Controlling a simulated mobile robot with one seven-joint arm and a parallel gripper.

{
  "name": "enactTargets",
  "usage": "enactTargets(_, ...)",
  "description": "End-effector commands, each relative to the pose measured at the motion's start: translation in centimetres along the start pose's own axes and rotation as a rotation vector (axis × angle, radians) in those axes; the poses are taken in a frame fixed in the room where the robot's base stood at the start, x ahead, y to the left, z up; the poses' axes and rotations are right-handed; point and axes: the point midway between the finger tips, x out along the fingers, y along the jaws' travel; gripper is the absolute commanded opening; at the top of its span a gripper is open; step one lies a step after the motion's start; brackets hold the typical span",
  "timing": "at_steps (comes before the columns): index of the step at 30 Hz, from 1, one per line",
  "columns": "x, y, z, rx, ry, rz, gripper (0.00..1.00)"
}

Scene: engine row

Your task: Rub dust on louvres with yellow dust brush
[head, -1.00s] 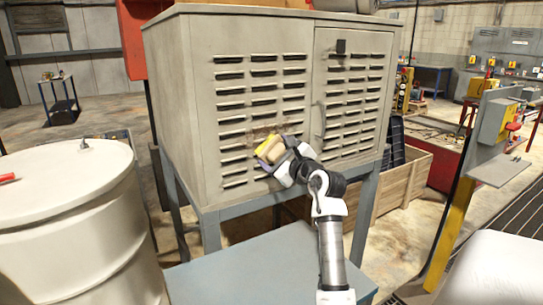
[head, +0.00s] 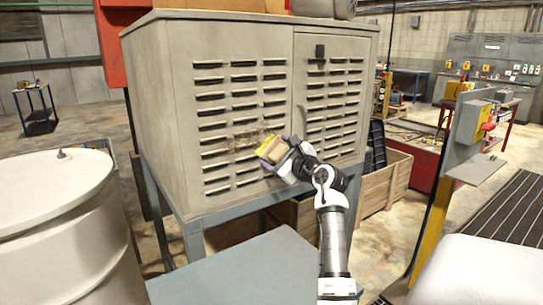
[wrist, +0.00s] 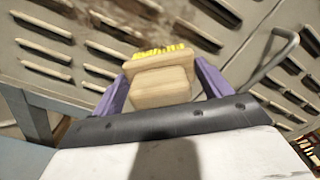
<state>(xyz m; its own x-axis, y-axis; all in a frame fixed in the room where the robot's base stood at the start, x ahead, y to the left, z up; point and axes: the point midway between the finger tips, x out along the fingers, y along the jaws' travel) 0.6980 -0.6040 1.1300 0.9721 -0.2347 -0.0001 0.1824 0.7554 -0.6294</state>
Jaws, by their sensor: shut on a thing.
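The louvres (head: 225,108) are rows of slots in the front of a grey metal cabinet. A brown dust patch (head: 240,139) covers some slots in the lower middle of the left panel; brown smears also show at the top of the wrist view (wrist: 150,12). My gripper (head: 274,152) is shut on the yellow dust brush (wrist: 160,75), which has a wooden body and yellow bristles. The purple fingers sit on both sides of the wood. The bristles face the louvres beside the dust patch's lower right; I cannot tell whether they touch.
A door handle (wrist: 273,58) stands out right of the brush. A blue-grey table top (head: 235,272) lies below the cabinet. A white drum (head: 55,225) stands at left, and a wooden crate (head: 385,185) at right behind the cabinet legs.

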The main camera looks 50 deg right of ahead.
Motion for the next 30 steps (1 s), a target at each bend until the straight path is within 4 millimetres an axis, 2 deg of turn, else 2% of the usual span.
enactTargets(8,0.0,-0.8,-0.6,0.001,0.000,0.000,0.59)
enactTargets(20,0.0,-3.1,-2.5,0.000,0.000,-0.001,0.59)
enactTargets(30,0.2,-4.1,-1.3,-0.001,-0.001,0.000,0.59)
